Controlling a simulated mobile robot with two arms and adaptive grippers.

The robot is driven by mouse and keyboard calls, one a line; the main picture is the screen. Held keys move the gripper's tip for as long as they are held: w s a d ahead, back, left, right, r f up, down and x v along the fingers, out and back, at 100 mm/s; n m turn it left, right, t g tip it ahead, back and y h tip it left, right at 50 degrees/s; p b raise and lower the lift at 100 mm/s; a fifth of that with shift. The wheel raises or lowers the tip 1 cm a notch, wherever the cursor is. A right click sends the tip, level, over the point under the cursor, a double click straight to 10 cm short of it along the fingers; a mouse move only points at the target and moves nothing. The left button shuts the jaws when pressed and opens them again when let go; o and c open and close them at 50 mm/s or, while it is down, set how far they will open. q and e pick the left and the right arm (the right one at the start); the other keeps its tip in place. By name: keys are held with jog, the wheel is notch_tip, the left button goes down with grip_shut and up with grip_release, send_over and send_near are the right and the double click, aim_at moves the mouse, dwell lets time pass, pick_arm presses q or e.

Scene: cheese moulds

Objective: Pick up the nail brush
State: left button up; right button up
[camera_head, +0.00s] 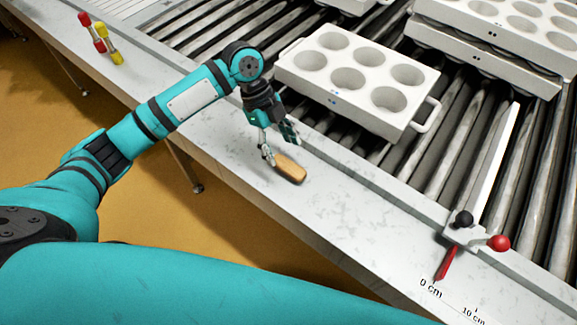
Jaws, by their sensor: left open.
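The nail brush (290,169), a small tan, wooden-looking block with rounded ends, lies on the pale marbled ledge in front of the roller conveyor. My left gripper (279,147) is open, with its fingers pointing down at the brush's left end. One finger is close to the near left side of the brush and the other is above its far side. I cannot tell whether either finger touches it. My right gripper is not in view.
A white mould tray with round cups (350,113) sits on the rollers behind the brush. More trays are stacked at the upper right (497,40). A red-knobbed gauge (470,229) is at the right. The ledge (350,215) right of the brush is clear.

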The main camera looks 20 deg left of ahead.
aim_at(288, 165)
pick_arm(q)
jog(key=shift+d+f, duration=0.1)
jog(key=shift+f, duration=0.1)
jog(key=shift+s+d+f, duration=0.1)
jog(key=shift+f, duration=0.15)
jog(key=x, duration=0.3)
jog(key=shift+s+d+f, duration=0.15)
jog(key=shift+s+f, duration=0.05)
jog(key=shift+s, duration=0.1)
jog(key=shift+d+f, duration=0.2)
jog(key=shift+f, duration=0.25)
jog(key=c, duration=1.2)
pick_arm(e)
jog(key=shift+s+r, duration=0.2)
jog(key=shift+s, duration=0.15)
